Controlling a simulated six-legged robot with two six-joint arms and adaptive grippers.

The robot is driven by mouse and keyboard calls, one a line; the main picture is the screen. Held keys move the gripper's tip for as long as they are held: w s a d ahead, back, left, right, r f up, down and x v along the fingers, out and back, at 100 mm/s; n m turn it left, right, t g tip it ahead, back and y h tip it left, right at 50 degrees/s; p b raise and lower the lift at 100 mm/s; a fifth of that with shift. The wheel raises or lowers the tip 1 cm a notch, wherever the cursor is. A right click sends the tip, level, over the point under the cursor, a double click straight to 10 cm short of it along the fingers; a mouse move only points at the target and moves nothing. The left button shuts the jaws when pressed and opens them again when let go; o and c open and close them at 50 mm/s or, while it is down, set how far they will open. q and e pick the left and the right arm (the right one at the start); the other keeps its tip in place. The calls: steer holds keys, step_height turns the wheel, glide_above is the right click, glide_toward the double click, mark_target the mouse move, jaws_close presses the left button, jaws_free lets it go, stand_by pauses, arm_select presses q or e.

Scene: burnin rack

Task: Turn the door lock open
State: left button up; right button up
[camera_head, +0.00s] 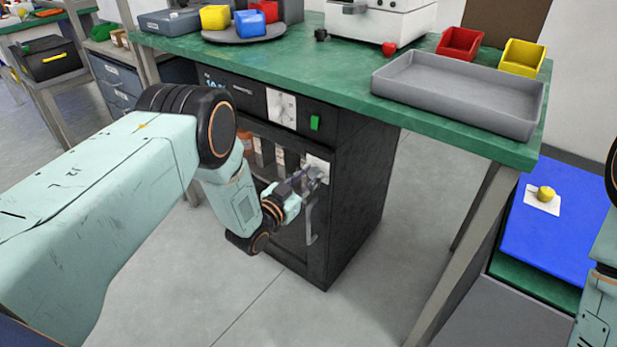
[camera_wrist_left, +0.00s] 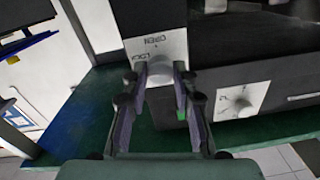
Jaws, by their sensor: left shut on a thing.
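The dark rack cabinet (camera_head: 362,185) stands under the green bench, with its dark door (camera_head: 283,232) facing my left arm. A white lock plate (camera_head: 318,163) sits at the door's upper right; in the left wrist view the plate (camera_wrist_left: 155,45) carries OPEN and LOCK lettering. My left gripper (camera_head: 312,178) is at this plate. In the left wrist view the left gripper (camera_wrist_left: 163,82) has its purple-sided fingers on either side of the pale round lock knob (camera_wrist_left: 158,72), shut on it. Fingers partly hide the knob, so its exact angle is unclear. My right gripper is out of view.
A silver door handle (camera_head: 310,222) hangs just below the lock. Above are a control dial panel (camera_head: 282,108) and a green switch (camera_head: 315,123). The green bench top (camera_head: 340,85) overhangs the cabinet and bears a grey tray (camera_head: 455,105). The floor in front is clear.

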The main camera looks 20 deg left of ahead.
arm_select(q)
jaws_close()
steer(key=shift+f, duration=0.1)
steer(key=m, duration=0.2)
steer(key=shift+m+p, duration=0.3)
steer(key=shift+m, duration=0.1)
steer(key=m+p, duration=0.1)
steer(key=m, duration=1)
steer(key=shift+f+p, duration=0.1)
steer(key=shift+p, duration=0.2)
steer(key=shift+m+h+p, duration=0.3)
steer(key=shift+m, duration=1.9)
steer(key=shift+a, duration=0.1)
steer(key=o, duration=0.9)
jaws_free()
